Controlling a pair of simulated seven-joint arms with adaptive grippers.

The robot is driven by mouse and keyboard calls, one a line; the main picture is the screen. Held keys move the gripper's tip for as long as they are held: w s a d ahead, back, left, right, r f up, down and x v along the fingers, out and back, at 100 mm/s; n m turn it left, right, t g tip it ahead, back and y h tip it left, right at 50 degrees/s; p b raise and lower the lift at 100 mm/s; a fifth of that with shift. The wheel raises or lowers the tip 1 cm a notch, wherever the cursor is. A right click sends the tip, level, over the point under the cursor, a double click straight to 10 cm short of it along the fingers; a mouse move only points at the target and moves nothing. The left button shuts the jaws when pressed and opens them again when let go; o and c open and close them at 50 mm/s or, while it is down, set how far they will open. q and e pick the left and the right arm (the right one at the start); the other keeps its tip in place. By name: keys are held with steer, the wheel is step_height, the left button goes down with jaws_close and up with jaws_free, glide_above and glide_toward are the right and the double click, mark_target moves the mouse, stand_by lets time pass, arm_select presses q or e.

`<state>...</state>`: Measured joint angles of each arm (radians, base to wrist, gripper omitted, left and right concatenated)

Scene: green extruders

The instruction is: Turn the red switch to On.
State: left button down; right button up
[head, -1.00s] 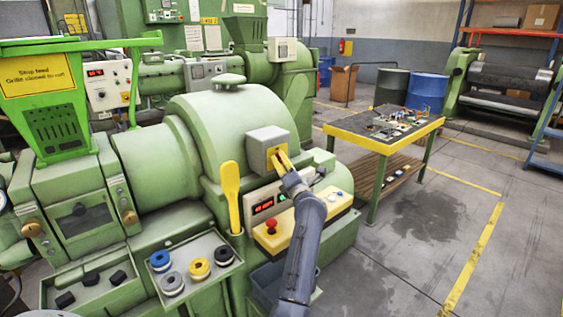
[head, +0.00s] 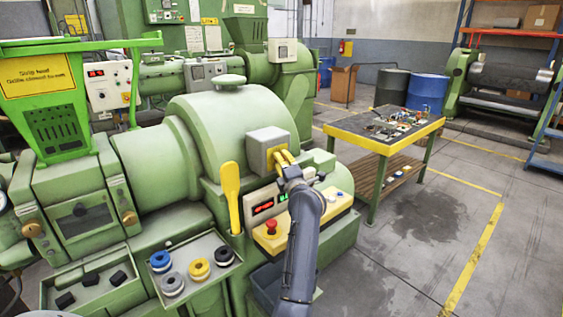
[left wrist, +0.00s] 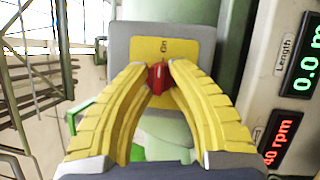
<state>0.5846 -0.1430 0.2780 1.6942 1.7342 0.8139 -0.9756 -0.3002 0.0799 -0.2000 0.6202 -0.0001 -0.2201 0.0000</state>
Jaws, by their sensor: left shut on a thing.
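The red switch (left wrist: 157,77) sits on a yellow plate (left wrist: 150,48) on a grey box. In the head view the grey switch box (head: 267,148) is on the front of the green extruder (head: 240,115), and the fingers hide the knob. My left gripper (head: 284,158) reaches up to the box with its yellow fingers. In the left wrist view the gripper (left wrist: 160,75) is shut on the red knob. My right gripper is not in view.
Right below the box is a panel with digital displays (head: 264,206) and a red emergency button (head: 271,227). A tray of coloured spools (head: 198,268) is at lower left. A yellow-edged table (head: 384,146) stands to the right.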

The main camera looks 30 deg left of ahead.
arm_select(q)
steer(key=shift+a+f, duration=0.1)
steer(key=shift+f, duration=0.1)
steer(key=c, duration=1.4)
jaws_free()
steer(key=shift+a, duration=0.1)
steer(key=o, duration=0.3)
steer(key=shift+r, duration=0.1)
steer(key=shift+v, duration=3.85)
